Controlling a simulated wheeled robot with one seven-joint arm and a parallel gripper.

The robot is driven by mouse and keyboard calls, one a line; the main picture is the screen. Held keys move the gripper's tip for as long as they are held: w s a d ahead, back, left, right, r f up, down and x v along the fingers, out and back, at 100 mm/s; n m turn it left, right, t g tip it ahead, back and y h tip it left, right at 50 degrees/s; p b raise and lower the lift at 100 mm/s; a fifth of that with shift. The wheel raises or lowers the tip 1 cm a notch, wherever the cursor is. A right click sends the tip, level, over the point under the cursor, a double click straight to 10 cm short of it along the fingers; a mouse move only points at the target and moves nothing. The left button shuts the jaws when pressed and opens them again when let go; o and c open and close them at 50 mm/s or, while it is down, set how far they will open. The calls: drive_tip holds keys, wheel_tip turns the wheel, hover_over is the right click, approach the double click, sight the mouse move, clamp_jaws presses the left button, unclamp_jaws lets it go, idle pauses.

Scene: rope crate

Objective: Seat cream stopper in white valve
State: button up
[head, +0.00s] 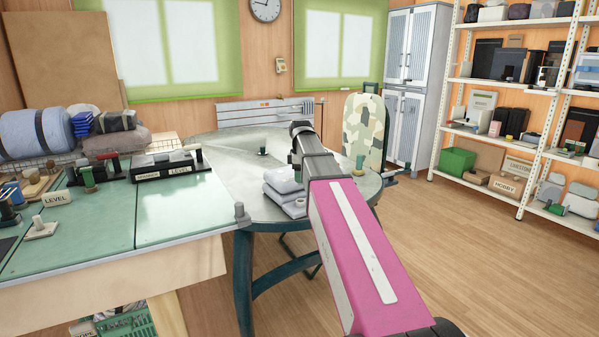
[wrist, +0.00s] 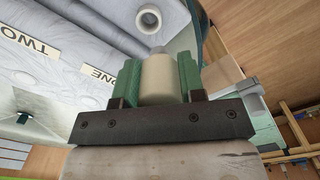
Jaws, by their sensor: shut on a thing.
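My gripper (wrist: 158,78) has two green finger pads and is shut on the cream stopper (wrist: 157,84), which sits between them with a narrower grey tip at its far end. The white valve (wrist: 148,18) shows as a round ring with a dark opening, just beyond the stopper and apart from it in the picture. The height between them is hard to tell.
Grey bags (wrist: 60,50) labelled ONE and TWO lie close left of the valve. The round metal table (head: 225,165) also bears a small green knob (head: 263,151). A green-topped bench (head: 110,215) with levers stands at left. Open floor and shelves are at right.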

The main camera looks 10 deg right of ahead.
sight(300, 195)
drive_tip(key=shift+w+d+r+n, duration=0.1)
drive_tip(key=shift+w+r+n, duration=0.5)
drive_tip(key=shift+w+n, duration=0.4)
drive_tip(key=shift+s, duration=0.1)
drive_tip(key=shift+f, duration=0.1)
drive_tip(key=shift+f, duration=2.4)
drive_tip(key=shift+f, duration=0.15)
drive_tip(key=shift+f, duration=1.55)
drive_tip(key=shift+f, duration=1.15)
drive_tip(key=o, duration=1.2)
